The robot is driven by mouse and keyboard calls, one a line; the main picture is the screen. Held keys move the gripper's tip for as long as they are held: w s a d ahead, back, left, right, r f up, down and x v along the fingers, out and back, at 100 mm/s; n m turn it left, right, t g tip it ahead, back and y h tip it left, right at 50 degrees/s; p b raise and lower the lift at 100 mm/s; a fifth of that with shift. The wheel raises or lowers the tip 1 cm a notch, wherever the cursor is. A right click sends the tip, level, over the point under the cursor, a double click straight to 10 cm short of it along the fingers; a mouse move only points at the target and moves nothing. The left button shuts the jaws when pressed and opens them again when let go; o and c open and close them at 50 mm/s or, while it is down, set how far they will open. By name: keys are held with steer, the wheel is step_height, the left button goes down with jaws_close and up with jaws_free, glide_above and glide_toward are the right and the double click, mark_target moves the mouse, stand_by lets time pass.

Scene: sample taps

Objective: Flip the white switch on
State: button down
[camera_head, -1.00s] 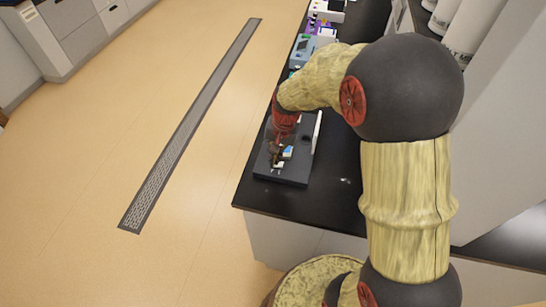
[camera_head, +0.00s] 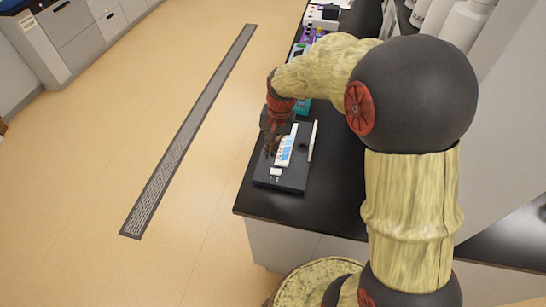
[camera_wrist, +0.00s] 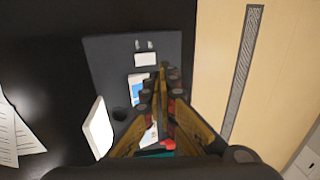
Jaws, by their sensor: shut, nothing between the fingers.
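A dark tray (camera_head: 264,178) lies on the black counter; it also shows in the wrist view (camera_wrist: 100,52). On it are a small white block (camera_head: 275,173) with two small prongs, which also shows in the wrist view (camera_wrist: 145,59), a white and blue piece (camera_head: 285,150), partly hidden by my fingers in the wrist view (camera_wrist: 136,88), and an upright white plate (camera_head: 312,141) along one side (camera_wrist: 98,128). I cannot tell which is the white switch. My gripper (camera_head: 269,150) is shut and empty, over the tray's left side; its fingertips (camera_wrist: 163,75) appear beside the white and blue piece.
Several coloured boxes (camera_head: 308,38) stand farther along the counter. White bottles (camera_head: 465,22) stand at the upper right. White papers (camera_wrist: 12,130) lie on the counter. The counter's left edge is close to the tray, with open floor (camera_head: 95,130) beyond.

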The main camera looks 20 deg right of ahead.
steer(key=r, duration=0.5)
steer(key=shift+w+a+p, duration=0.2)
steer(key=shift+a+p, duration=0.1)
steer(key=s+r+n+t+b, duration=0.2)
steer(key=s+r, duration=0.3)
steer(key=s, duration=0.6)
steer(key=s+r+n+t+h+b, duration=0.1)
steer(key=s+r+n, duration=0.3)
steer(key=s, duration=0.7)
steer(key=shift+s+a+r+n+t+b, duration=0.15)
steer(key=shift+s+r+n+t+b, duration=0.3)
steer(key=shift+r+t, duration=0.4)
